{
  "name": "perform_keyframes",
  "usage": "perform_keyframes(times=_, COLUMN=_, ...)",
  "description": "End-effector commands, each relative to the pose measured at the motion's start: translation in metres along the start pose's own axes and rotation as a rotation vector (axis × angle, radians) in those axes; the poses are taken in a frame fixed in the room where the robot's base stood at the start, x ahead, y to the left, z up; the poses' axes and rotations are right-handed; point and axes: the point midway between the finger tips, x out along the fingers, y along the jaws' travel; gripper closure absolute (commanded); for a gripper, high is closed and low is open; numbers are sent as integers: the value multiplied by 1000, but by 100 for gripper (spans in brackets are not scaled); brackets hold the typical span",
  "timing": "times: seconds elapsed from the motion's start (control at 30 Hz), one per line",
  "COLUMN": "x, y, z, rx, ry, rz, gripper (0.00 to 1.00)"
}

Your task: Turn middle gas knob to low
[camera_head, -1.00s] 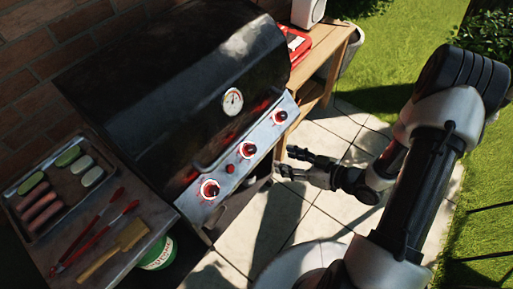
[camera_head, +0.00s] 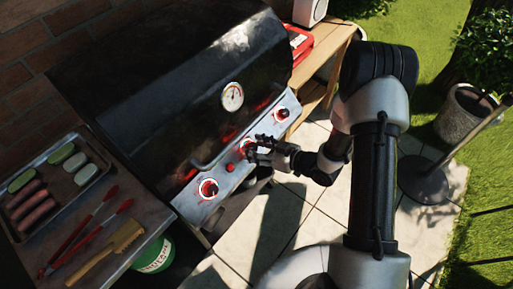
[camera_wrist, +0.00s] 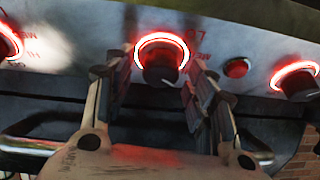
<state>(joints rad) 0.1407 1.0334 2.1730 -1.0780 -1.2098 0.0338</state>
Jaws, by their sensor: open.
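The middle gas knob (camera_head: 246,146) is on the grill's sloping silver front panel (camera_head: 222,188), partly hidden by my gripper in the head view. In the wrist view the middle knob (camera_wrist: 162,73) is dark with a glowing red ring; lettering is printed beside it. My gripper (camera_head: 257,149) is open at the panel. In the wrist view my gripper (camera_wrist: 155,80) has one finger on each side of the knob, with gaps visible between them. I cannot tell how far the fingertips reach along the knob.
Other knobs are on either side, the lower-left knob (camera_head: 208,188) and upper-right knob (camera_head: 281,113). A red button (camera_head: 230,163) is close by. The black lid (camera_head: 180,80) is shut. A side shelf (camera_head: 150,222) holds tongs, a brush and a food tray (camera_head: 17,231).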

Motion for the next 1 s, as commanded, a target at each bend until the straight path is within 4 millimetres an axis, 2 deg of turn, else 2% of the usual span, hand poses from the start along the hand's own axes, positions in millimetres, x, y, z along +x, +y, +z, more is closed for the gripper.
perform_keyframes(times=0.07, x=0, y=0, z=0, rx=0, ry=0, rz=0, gripper=49)
perform_keyframes(times=0.7, x=0, y=0, z=0, rx=0, ry=0, rz=-1, gripper=92)
perform_keyframes(times=1.0, x=0, y=0, z=0, rx=-34, ry=-2, rz=-16, gripper=92)
